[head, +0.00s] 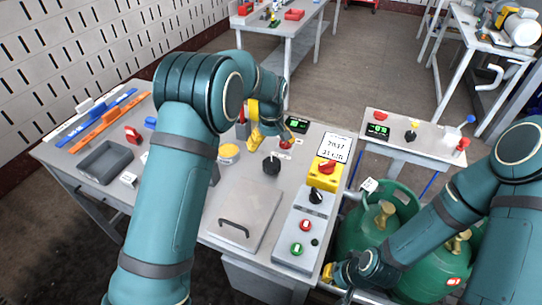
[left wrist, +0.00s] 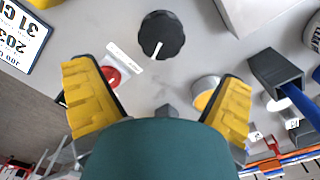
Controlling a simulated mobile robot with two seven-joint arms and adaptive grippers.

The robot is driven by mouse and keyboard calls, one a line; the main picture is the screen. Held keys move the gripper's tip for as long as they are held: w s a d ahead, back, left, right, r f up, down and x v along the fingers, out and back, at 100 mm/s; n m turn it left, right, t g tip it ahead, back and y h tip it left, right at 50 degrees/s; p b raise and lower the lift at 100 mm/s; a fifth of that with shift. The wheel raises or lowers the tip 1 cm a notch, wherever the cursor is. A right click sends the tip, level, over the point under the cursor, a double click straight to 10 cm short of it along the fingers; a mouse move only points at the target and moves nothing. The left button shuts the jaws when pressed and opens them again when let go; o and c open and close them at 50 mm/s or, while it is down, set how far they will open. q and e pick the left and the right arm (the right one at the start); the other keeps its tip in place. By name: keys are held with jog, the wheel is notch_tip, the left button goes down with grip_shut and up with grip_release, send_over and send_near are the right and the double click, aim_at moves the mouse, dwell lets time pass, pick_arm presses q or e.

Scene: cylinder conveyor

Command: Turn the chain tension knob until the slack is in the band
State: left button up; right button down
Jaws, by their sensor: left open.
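A black round knob (head: 271,166) with a white pointer line stands on the grey bench top; it also shows in the left wrist view (left wrist: 161,35). A smaller red knob (head: 286,143) sits near it, with a white label between them in the wrist view. I cannot read which one is for chain tension. A green-lit display (head: 297,124) stands behind; its reading is too small. My left gripper (head: 262,125) is open and empty above the bench, its two yellow fingers (left wrist: 157,80) spread, apart from the black knob. My right gripper (head: 340,274) is low by the green cylinders, its fingers unclear.
A yellow disc (head: 229,152), a grey lid with a handle (head: 240,214) and a control box (head: 301,233) share the bench. A yellow box with a red switch (head: 325,173) is at right. Green gas cylinders (head: 362,234) stand beside the bench. A grey tray (head: 105,161) lies at left.

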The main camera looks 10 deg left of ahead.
aim_at(271, 161)
pick_arm(q)
notch_tip(271, 161, up, 4)
jog(key=shift+f, duration=0.1)
dwell(0.6)
